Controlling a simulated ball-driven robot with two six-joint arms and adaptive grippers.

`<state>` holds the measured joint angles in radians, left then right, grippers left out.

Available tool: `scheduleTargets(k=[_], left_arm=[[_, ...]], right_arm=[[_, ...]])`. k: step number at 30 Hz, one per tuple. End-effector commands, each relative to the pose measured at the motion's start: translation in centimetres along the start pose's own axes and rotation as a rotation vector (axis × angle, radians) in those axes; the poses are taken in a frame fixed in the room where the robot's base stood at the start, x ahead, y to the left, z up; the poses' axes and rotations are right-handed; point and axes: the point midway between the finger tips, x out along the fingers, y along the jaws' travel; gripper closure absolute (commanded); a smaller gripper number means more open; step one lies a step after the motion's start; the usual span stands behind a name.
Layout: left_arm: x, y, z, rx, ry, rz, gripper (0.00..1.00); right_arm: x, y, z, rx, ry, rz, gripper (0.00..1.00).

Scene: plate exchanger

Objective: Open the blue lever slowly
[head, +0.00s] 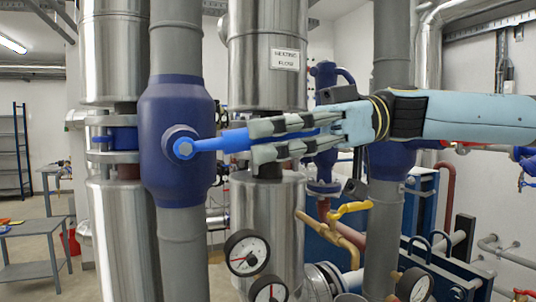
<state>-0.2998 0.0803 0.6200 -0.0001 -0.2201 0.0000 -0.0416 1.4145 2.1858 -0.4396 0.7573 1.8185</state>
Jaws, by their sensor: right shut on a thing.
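The blue lever (220,143) sticks out to the right from the hub of a dark blue valve body (160,160) on a grey vertical pipe. It lies nearly level, rising slightly to the right. My right gripper (262,142) comes in from the right with its two fingers above and below the lever. It is shut on the lever's outer part, and the lever's end lies between the fingers. My left gripper is not in view.
Silver-clad pipes (268,60) stand close behind the lever. Pressure gauges (246,252) and a yellow-handled valve (350,209) sit below my right arm. A grey table (35,228) and a blue shelf rack (14,160) are at the far left.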

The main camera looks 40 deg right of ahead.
Motion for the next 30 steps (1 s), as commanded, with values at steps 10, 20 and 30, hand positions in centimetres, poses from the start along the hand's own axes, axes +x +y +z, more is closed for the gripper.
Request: scheduleTargets(k=[10,20,30], left_arm=[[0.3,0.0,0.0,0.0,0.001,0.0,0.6],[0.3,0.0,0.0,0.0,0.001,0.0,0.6],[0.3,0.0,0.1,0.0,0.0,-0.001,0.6]], right_arm=[[0.0,0.1,-0.4,0.001,-0.016,0.005,1.0],[0.0,0.1,-0.3,0.002,-0.017,0.004,0.61],[-0.4,0.1,-2.4,0.0,-0.021,0.003,0.61]])
